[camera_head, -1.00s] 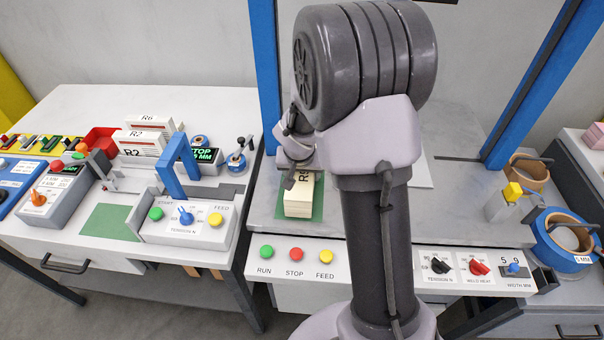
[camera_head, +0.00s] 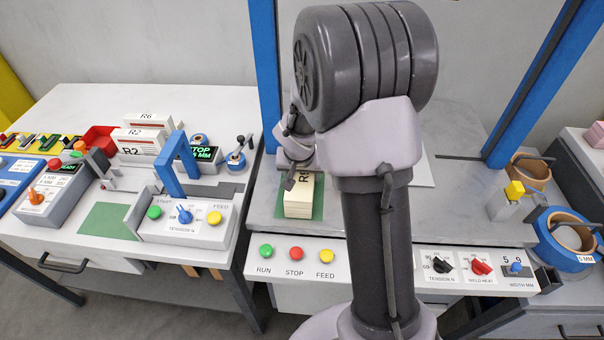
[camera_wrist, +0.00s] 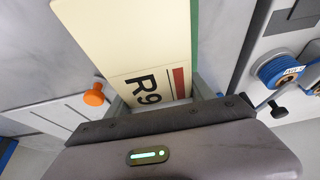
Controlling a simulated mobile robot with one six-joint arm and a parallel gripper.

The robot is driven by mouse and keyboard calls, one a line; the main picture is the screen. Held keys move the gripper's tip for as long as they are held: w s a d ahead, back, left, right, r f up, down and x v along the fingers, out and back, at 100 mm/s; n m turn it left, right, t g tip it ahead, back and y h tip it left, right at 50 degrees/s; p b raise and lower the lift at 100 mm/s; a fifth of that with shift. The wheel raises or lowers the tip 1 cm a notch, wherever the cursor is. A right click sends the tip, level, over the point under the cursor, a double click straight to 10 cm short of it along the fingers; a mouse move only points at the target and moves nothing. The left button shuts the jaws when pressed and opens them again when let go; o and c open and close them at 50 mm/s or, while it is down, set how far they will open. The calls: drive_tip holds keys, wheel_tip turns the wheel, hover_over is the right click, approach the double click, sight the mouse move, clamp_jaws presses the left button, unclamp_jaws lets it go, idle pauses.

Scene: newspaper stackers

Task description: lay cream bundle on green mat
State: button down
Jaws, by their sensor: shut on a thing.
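The cream bundle (camera_head: 298,208), a thick block marked R9, sits on the green mat (camera_head: 318,207) at the left front of the middle bench. Green shows along its right side and front. My gripper (camera_wrist: 160,97) is shut on the bundle's labelled end, with a finger on either side. In the wrist view the cream bundle (camera_wrist: 122,40) reaches away from the jaws, and a strip of the green mat (camera_wrist: 194,38) runs along its right edge. In the head view my arm hides part of the bundle's far end. I cannot tell whether its underside fully touches the mat.
A second green mat (camera_head: 109,221) lies bare on the left table. Bundles marked R6 and R2 (camera_head: 140,139) stand farther back there.

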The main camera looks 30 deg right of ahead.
drive_tip(key=shift+f, duration=0.15)
drive_tip(key=shift+c, duration=1.4)
unclamp_jaws()
drive_tip(key=s+a+r+p, duration=0.2)
drive_tip(key=s+a+r, duration=0.15)
drive_tip(key=r, duration=0.35)
drive_tip(key=s+a+r+y+p, duration=0.15)
drive_tip(key=s+r, duration=0.25)
drive_tip(key=r, duration=0.4)
drive_tip(key=s+a+r+h+p, duration=0.1)
drive_tip(key=s+a+r+p, duration=0.15)
drive_tip(key=r, duration=0.45)
drive_tip(key=s+a+r+n+t+y+b, duration=0.1)
drive_tip(key=s+a+r+y, duration=0.3)
drive_tip(key=s+a, duration=0.7)
drive_tip(key=s+n+t, duration=0.1)
drive_tip(key=s, duration=0.2)
